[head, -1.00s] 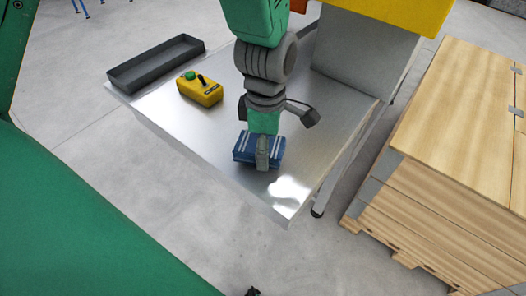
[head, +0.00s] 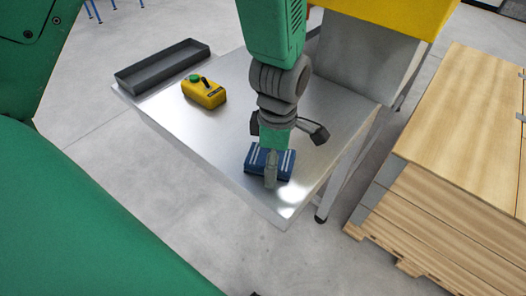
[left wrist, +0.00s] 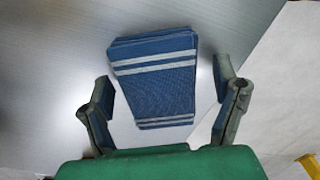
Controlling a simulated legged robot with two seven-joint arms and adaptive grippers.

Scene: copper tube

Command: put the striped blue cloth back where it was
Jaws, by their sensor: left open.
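The striped blue cloth (head: 284,162), a folded blue stack with white stripes, lies on the metal table near its front corner in the head view. In the left wrist view the cloth (left wrist: 155,80) lies ahead of and between my fingers. My left gripper (head: 270,172) points down at the cloth, and one finger hides part of it. In the left wrist view my left gripper (left wrist: 165,98) is open, with one finger on each side of the cloth and gaps between. My right gripper is not in view.
The metal table (head: 185,135) also holds a yellow control box (head: 204,93) and an empty dark grey tray (head: 160,68) at its far left. A stack of wooden boards (head: 465,130) stands right of the table. The table's middle left is clear.

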